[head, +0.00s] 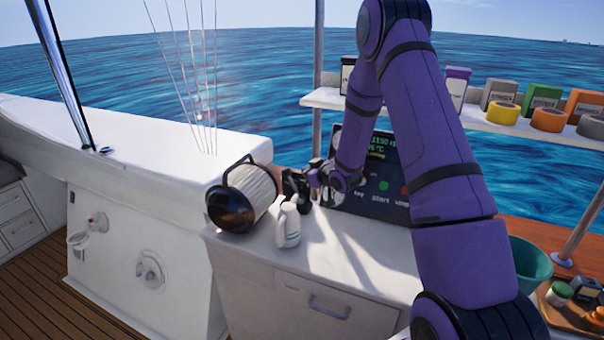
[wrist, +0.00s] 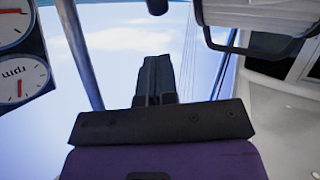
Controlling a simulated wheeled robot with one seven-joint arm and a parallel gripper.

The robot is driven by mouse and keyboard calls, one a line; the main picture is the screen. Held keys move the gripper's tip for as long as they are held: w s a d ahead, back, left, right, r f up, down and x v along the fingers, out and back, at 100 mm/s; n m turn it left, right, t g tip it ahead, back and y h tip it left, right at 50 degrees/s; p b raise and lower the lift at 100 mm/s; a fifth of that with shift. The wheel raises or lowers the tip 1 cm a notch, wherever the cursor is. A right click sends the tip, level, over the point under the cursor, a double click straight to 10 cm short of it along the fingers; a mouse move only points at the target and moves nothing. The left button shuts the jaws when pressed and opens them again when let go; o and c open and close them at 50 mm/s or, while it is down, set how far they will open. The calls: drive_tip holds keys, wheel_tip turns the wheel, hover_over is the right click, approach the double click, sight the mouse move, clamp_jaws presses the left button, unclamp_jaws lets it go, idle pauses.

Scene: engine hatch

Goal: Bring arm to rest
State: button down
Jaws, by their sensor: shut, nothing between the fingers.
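My purple arm reaches across the right half of the head view, raised over the white counter (head: 345,262). My gripper (head: 290,180) is at the end of the arm, beside the control panel (head: 375,180) and close to the cylinder with a black handle (head: 245,197). In the wrist view my gripper (wrist: 155,70) has its dark fingers together with nothing between them. Whether it touches the cylinder or the panel cannot be told.
A white bottle (head: 288,224) stands on the counter just below my gripper. A shelf (head: 325,99) with boxes and tape rolls is behind the arm. A green bucket (head: 530,262) and a tray (head: 562,318) are at the lower right. Gauges (wrist: 20,80) show in the wrist view.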

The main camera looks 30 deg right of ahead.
drive_tip(key=s+a+r+m+g+h, duration=0.1)
drive_tip(key=s+a+r+g+h, duration=0.15)
drive_tip(key=s+r, duration=0.75)
drive_tip(key=s+a+r+m+g+h, duration=0.1)
drive_tip(key=s+a+r+g, duration=0.15)
drive_tip(key=s+r, duration=0.8)
drive_tip(key=s+a+r+m+g, duration=0.1)
drive_tip(key=s+a+r, duration=0.3)
drive_tip(key=s, duration=0.8)
drive_tip(key=s+a+r+m+g+y, duration=0.1)
drive_tip(key=s+a+r, duration=0.3)
drive_tip(key=s, duration=0.7)
drive_tip(key=shift+s+a+r+g, duration=0.25)
drive_tip(key=shift+s+r+g, duration=0.15)
drive_tip(key=shift+r+g, duration=0.35)
drive_tip(key=shift+f, duration=0.1)
